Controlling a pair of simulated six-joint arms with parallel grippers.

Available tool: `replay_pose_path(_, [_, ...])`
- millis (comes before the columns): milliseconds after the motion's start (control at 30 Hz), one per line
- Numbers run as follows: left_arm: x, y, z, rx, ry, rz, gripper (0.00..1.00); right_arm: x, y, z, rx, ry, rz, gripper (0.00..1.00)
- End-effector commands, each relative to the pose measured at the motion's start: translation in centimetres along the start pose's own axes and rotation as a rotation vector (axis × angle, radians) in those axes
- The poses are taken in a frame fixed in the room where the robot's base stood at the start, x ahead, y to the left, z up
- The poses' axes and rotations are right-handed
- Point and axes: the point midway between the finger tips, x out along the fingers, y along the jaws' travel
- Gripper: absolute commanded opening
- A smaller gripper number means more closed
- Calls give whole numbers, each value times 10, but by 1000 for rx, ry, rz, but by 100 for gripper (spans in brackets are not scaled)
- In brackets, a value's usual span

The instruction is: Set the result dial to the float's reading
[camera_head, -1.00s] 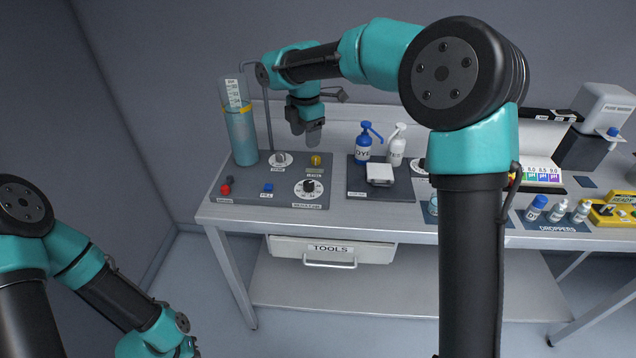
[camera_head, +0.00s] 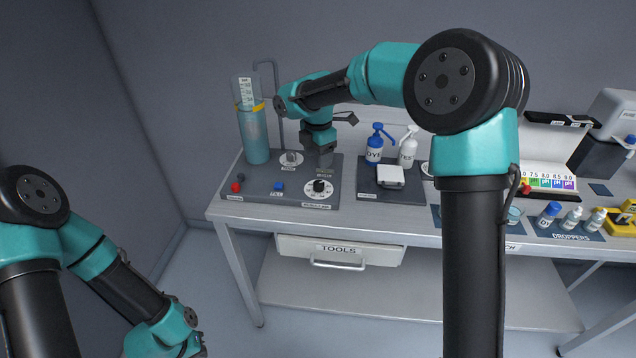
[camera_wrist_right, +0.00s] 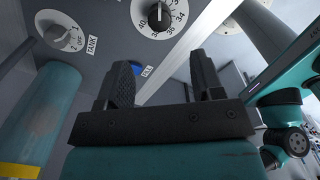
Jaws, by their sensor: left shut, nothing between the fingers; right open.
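The result dial (camera_head: 319,188) is a black knob on a round white numbered plate at the front right of the grey panel. It also shows at the top of the right wrist view (camera_wrist_right: 162,15), partly cut off; its exact setting is unclear. The clear cylinder (camera_head: 254,135) holds blue-green liquid, with a white scale stem (camera_head: 245,92) rising from it and a yellow band near its top. The scale is too small to read. My right gripper (camera_head: 325,163) is open and empty, pointing down above the panel just behind the dial.
A tank knob (camera_head: 291,158), a red knob (camera_head: 237,187) and a blue fill button (camera_head: 279,186) sit on the panel. Dye (camera_head: 374,150) and test (camera_head: 408,152) bottles stand to the right, behind a white block (camera_head: 390,177).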

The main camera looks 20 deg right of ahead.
Motion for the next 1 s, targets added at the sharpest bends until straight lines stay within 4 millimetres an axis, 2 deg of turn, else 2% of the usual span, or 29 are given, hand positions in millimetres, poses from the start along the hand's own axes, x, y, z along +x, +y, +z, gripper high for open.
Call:
replay_pose_path(300, [0,0,0,0,0,0,0,56,0,0,0,1,-3,61])
replay_pose_path(533, [0,0,0,0,0,0,0,90,0,0,1,0,-2,61])
replay_pose_path(700, [0,0,0,0,0,0,0,101,0,0,1,1,0,61])
replay_pose_path(1000, [0,0,0,0,0,0,0,102,0,0,1,0,1,61])
